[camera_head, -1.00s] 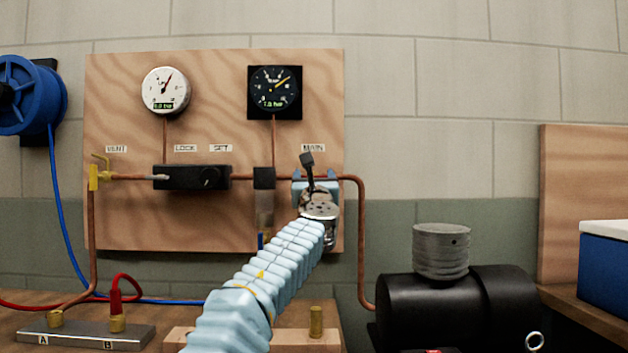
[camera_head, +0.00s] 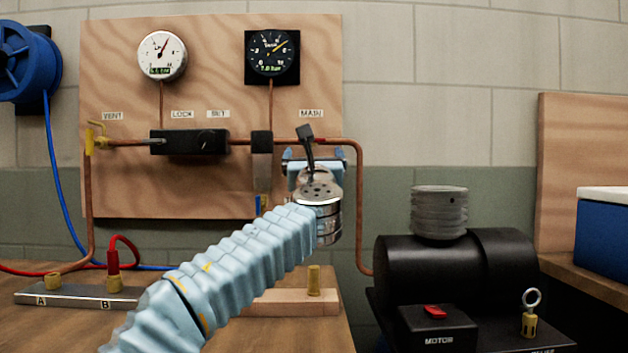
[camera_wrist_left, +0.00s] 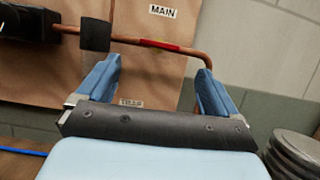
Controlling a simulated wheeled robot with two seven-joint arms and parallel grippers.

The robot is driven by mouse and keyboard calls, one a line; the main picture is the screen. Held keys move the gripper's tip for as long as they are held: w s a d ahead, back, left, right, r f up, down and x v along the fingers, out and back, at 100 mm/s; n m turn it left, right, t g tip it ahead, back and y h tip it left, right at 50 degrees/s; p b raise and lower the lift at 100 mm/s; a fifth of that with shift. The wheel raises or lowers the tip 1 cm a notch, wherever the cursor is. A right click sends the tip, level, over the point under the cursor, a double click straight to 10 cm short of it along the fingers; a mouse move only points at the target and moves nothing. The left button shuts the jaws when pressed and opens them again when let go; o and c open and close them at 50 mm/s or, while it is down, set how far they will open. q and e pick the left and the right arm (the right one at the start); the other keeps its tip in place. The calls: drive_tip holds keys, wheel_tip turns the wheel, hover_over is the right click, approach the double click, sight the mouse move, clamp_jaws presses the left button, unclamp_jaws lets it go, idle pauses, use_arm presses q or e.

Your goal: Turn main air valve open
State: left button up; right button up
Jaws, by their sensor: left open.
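The main air valve shows as a red handle (camera_wrist_left: 150,43) lying along the copper pipe under the MAIN label in the left wrist view. In the head view a bit of its red (camera_head: 320,140) shows beside a dark part of my arm, which hides the rest. My left gripper (camera_head: 314,162) is in front of the board, just below the pipe. In the left wrist view its two blue fingers (camera_wrist_left: 160,68) are wide apart and empty, with the red handle beyond and between them. They appear apart from the handle. My right gripper is not in view.
The plywood board (camera_head: 215,80) carries a white gauge (camera_head: 162,56), a black gauge (camera_head: 271,55) and a black regulator block (camera_head: 190,142). A black compressor (camera_head: 440,265) stands at right. A bench with fitting block (camera_head: 75,296) lies below. Space right of the pipe is clear.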

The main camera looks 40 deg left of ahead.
use_arm(q)
drive_tip(key=v, duration=0.4)
drive_tip(key=shift+b, duration=0.35)
